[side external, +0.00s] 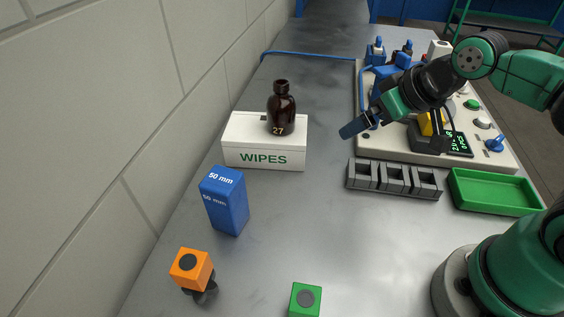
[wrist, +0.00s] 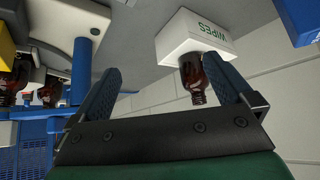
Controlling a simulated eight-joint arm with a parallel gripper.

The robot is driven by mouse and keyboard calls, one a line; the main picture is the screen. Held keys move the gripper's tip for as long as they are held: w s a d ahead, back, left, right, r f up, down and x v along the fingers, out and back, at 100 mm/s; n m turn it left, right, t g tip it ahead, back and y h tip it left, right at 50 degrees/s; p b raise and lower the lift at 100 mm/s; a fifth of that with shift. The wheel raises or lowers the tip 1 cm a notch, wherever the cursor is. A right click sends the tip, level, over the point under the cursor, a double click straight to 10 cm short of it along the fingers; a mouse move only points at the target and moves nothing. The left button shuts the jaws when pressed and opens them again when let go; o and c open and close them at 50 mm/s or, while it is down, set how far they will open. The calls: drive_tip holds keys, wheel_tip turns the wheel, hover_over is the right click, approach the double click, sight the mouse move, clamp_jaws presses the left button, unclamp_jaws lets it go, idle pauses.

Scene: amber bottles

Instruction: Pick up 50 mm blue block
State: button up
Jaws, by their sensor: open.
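The 50 mm blue block (side external: 226,208) stands upright on the grey table in the side external view, in front of the WIPES box and left of centre. Its top and front carry white "50 mm" lettering. A blue shape that looks like this block (wrist: 300,20) is cut off at the upper right of the wrist view. My gripper (side external: 352,128) is raised above the table, behind the grey slotted rack and well to the right of the block. In the wrist view my gripper (wrist: 163,84) has its two blue fingers spread wide, with nothing held between them.
A white WIPES box (side external: 240,156) carries an amber bottle (side external: 282,110) marked 27. An orange block (side external: 191,270) and a green block (side external: 305,300) are nearer the camera. A grey rack (side external: 394,179) and green tray (side external: 496,192) are right. The mid-table is clear.

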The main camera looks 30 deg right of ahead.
drive_tip(key=w+a+f+n+t+y, duration=0.1)
drive_tip(key=w+a+n+y, duration=0.3)
drive_tip(key=a, duration=0.5)
drive_tip(key=n+y, duration=0.4)
drive_tip(key=n, duration=0.1)
approach(226, 179)
drive_tip(key=x, duration=0.5)
drive_tip(key=shift+w+a+f, duration=0.1)
drive_tip(key=shift+f, duration=0.15)
drive_tip(key=shift+x, duration=2.7)
drive_tip(key=shift+w+r, duration=0.1)
drive_tip(key=shift+r, duration=0.05)
clamp_jaws()
